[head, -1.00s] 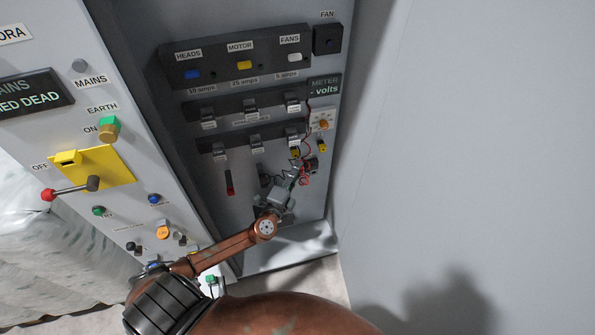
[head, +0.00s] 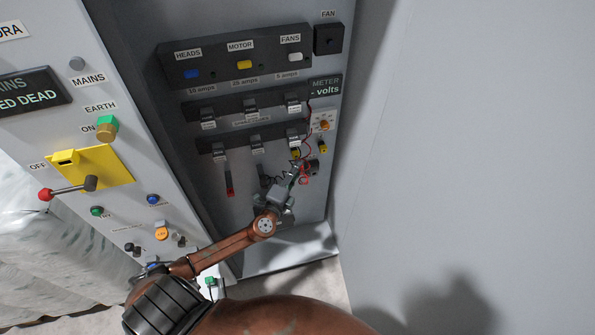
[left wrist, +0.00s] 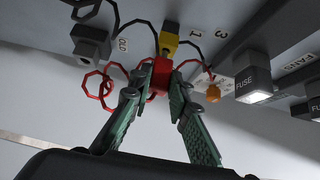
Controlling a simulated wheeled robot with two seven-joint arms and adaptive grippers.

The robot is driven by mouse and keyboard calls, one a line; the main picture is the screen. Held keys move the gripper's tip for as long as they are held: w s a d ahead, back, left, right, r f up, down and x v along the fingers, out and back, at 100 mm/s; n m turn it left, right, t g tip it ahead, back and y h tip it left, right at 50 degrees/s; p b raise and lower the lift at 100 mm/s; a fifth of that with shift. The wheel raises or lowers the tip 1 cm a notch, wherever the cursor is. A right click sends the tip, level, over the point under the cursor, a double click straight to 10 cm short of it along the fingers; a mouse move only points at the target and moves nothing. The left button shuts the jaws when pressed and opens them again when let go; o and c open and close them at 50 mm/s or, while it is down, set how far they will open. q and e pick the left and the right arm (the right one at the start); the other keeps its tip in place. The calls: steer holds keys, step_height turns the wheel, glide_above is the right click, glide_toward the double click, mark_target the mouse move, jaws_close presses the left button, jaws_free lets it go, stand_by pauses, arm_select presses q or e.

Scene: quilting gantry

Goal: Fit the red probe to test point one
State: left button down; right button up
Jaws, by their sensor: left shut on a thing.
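The red probe (left wrist: 158,82) is held between the fingertips of my left gripper (left wrist: 158,90) in the left wrist view. Its tip end is close to a yellow piece (left wrist: 168,42) on a dark block, near a label reading 1; I cannot tell whether the two touch. Red wire loops (left wrist: 105,88) hang beside the fingers. In the head view my left gripper (head: 293,178) is low on the panel's right side, under the meter (head: 324,86), next to the red wire (head: 305,178). The probe is mostly hidden there. My right gripper is not in view.
A grey block (left wrist: 90,45) with a dark wire sits left of the probe, near a label OLD. An orange knob (left wrist: 213,94) and fuse holders (left wrist: 250,82) are to the right. In the head view, a red-handled lever (head: 60,192) juts from the left panel.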

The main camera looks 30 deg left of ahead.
arm_select(q)
steer(key=shift+w+a+b, duration=0.35)
steer(key=shift+w+a, duration=0.1)
steer(key=shift+a, duration=0.1)
steer(key=c, duration=1.7)
jaws_free()
steer(key=shift+c, duration=0.2)
steer(key=s+d, duration=0.2)
steer(key=s, duration=0.9)
steer(key=shift+s, duration=0.4)
steer(key=shift+a, duration=0.1)
